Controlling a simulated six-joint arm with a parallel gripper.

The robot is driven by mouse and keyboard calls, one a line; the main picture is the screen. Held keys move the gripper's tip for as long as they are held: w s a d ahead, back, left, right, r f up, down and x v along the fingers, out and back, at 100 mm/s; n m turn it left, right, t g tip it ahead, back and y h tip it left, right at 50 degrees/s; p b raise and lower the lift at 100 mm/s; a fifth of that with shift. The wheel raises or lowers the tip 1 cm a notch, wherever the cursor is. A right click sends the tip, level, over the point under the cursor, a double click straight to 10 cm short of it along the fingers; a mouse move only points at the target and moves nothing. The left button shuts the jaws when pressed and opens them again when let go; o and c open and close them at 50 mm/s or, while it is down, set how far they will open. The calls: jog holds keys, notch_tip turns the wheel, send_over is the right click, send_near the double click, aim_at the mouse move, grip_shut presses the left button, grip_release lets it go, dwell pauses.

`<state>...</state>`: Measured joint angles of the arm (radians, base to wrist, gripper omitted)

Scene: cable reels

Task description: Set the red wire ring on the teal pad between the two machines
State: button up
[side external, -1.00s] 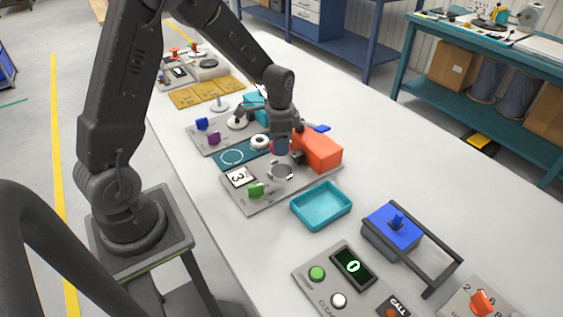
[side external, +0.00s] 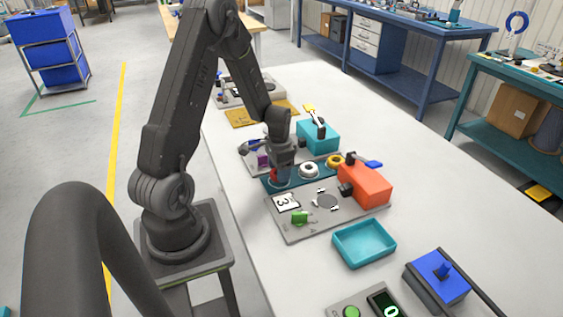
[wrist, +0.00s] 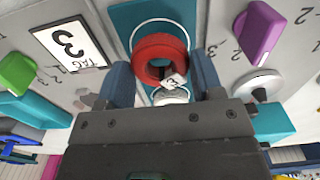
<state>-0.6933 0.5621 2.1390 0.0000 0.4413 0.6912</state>
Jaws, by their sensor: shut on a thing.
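The red wire ring (wrist: 158,58) is between the blue fingers of my gripper (wrist: 162,70) in the wrist view, and a small white tag hangs at its lower side. My gripper is shut on it. The ring is over the white circle outline on the teal pad (wrist: 125,18); I cannot tell whether it touches the pad. In the side view my gripper (side external: 279,178) points down at the pad's left end and mostly hides the ring. The two machines stand either side of the pad: one with an orange block (side external: 365,186), one with a teal block (side external: 318,138).
A white ring (side external: 309,170) and a yellow ring (side external: 334,161) sit along the pad, right of my gripper. A green knob (side external: 300,218) and a card marked 3 (side external: 286,202) are on the nearer machine. An empty teal tray (side external: 364,244) stands in front.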

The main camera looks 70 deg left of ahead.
jog(key=shift+f, duration=0.25)
jog(key=shift+f, duration=0.1)
jog(key=shift+f, duration=0.15)
jog(key=o, duration=1.1)
jog(key=shift+f, duration=0.1)
notch_tip(320, 180, up, 8)
jog(key=shift+r, duration=0.1)
